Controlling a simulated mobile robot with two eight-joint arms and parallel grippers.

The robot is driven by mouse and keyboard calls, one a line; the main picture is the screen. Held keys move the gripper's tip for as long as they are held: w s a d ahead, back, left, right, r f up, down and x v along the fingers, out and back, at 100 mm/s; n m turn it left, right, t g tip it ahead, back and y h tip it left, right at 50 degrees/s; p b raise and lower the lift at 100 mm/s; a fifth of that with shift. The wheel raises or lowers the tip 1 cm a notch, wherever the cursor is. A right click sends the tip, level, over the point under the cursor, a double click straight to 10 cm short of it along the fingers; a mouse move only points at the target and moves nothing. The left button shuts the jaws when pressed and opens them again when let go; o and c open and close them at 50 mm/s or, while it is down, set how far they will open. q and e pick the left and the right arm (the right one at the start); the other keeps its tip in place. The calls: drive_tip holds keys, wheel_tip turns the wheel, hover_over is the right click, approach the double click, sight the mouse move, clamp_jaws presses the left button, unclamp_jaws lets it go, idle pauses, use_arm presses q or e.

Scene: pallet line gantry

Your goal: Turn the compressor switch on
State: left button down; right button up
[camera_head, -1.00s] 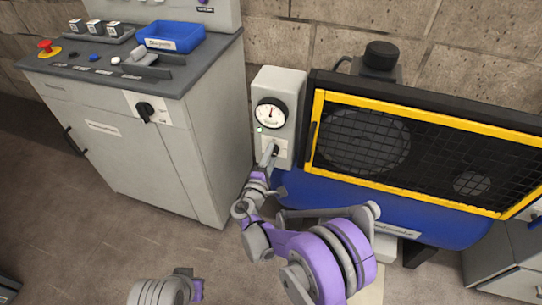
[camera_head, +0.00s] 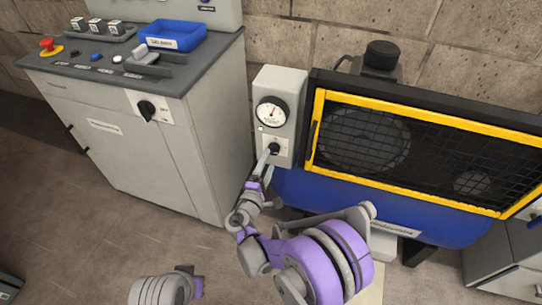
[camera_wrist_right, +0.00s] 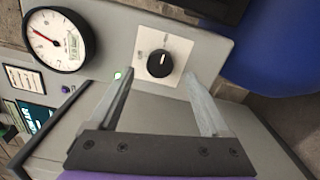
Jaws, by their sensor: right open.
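The compressor switch is a black rotary knob (camera_head: 274,148) on a white plate on the grey box beside the compressor (camera_head: 410,150). It also shows in the right wrist view (camera_wrist_right: 160,63), with a short white mark toward the upper side; its lettering is too small to read. My right gripper (camera_head: 265,160) is open and empty just in front of and below the knob. In the right wrist view its fingers (camera_wrist_right: 159,78) stand apart on either side of the knob, tips short of it. A green light (camera_wrist_right: 117,75) is lit beside the plate.
A round gauge (camera_head: 272,112) sits above the switch. A yellow-framed mesh guard (camera_head: 410,104) covers the compressor to the right. A grey cabinet (camera_head: 110,145) with another black knob (camera_head: 147,110) and a blue bin (camera_head: 172,36) stands left. Floor is free in front.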

drive_tip(key=v, duration=0.6)
drive_tip(key=shift+s, duration=0.25)
